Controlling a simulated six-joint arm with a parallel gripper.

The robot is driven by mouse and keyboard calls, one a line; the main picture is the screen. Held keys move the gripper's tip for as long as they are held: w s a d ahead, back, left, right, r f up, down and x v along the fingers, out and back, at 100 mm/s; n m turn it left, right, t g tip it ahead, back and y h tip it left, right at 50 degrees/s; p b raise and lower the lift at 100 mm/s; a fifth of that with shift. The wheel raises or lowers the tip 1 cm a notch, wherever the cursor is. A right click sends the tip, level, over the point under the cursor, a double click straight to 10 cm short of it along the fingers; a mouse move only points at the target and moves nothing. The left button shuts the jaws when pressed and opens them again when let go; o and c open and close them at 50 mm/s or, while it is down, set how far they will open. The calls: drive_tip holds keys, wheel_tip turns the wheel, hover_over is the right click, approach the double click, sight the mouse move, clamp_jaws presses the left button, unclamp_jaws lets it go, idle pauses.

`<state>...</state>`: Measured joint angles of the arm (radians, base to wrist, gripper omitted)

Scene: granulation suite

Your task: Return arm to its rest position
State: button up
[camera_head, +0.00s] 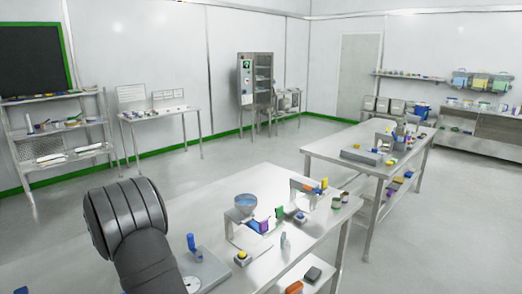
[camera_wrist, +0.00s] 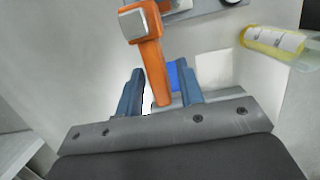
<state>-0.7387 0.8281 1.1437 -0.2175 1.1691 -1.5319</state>
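My gripper (camera_wrist: 157,70) shows in the wrist view as two blue fingers standing apart, with a gap between them. An orange bar-like thing with a grey-and-white head (camera_wrist: 150,50) shows in that gap and reaches up past the fingertips. Clear space shows between it and the left finger. I cannot tell how far beyond the fingers it lies. In the head view my gripper does not show; only a dark part of my arm rises at the lower left.
The near bench (camera_head: 190,205) holds a bowl (camera_head: 245,203), a blue-handled tool (camera_head: 192,243) and several small coloured items. A second bench (camera_head: 338,143) stands behind at right. Open floor (camera_head: 235,155) lies beyond. In the wrist view a yellow-capped bottle (camera_wrist: 275,42) is at upper right.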

wheel_tip(320, 180, up, 7)
drive_tip(key=shift+f, duration=0.1)
wheel_tip(320, 180, down, 11)
drive_tip(key=shift+r, duration=0.3)
idle(0.9)
wheel_tip(320, 180, up, 10)
drive_tip(key=shift+r, duration=0.25)
wheel_tip(320, 180, down, 7)
drive_tip(key=shift+r, duration=0.1)
drive_tip(key=shift+f, duration=0.5)
idle(0.6)
